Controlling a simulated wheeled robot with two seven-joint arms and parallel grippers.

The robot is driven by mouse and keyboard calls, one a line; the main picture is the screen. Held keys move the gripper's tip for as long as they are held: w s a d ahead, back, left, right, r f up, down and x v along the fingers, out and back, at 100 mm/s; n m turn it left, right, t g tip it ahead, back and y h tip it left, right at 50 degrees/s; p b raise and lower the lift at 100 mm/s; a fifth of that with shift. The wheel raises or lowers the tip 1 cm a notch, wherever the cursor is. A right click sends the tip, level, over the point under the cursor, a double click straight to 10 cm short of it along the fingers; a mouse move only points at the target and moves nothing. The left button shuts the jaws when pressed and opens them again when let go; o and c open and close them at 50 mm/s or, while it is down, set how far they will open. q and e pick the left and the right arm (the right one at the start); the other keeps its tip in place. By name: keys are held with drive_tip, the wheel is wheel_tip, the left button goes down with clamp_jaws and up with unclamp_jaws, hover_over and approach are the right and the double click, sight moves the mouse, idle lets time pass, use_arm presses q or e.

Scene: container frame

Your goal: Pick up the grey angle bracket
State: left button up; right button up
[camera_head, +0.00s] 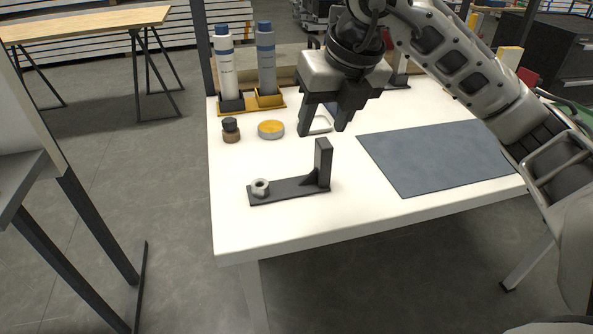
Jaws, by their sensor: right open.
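The grey angle bracket (292,189) lies on the white table near its front left part. It has a long flat base and an upright arm at its right end. A light grey nut-like ring (260,187) sits on the base's left end. My right gripper (322,131) hangs above the table with its two dark fingers apart and pointing down. It is empty, and its fingertips appear in the picture just above the bracket's upright arm, apart from it. My left gripper is not in view.
A blue-grey mat (437,157) covers the table's right side. Behind the bracket are a round orange-topped tin (271,129) and a small brown jar (231,130). The table's front strip is clear.

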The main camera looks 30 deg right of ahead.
sight(328, 145)
drive_tip(key=shift+m+h, duration=0.6)
drive_tip(key=shift+h, duration=0.2)
drive_tip(key=w+d+f, duration=0.1)
drive_tip(key=f, duration=0.1)
drive_tip(key=w+d+f, duration=0.1)
drive_tip(key=f, duration=0.2)
drive_tip(key=w+d+f+b, duration=0.1)
drive_tip(key=w+d+f, duration=0.1)
drive_tip(key=shift+f, duration=0.25)
drive_tip(key=shift+x, duration=2.95)
drive_tip(key=shift+w+a, duration=0.15)
clamp_jaws()
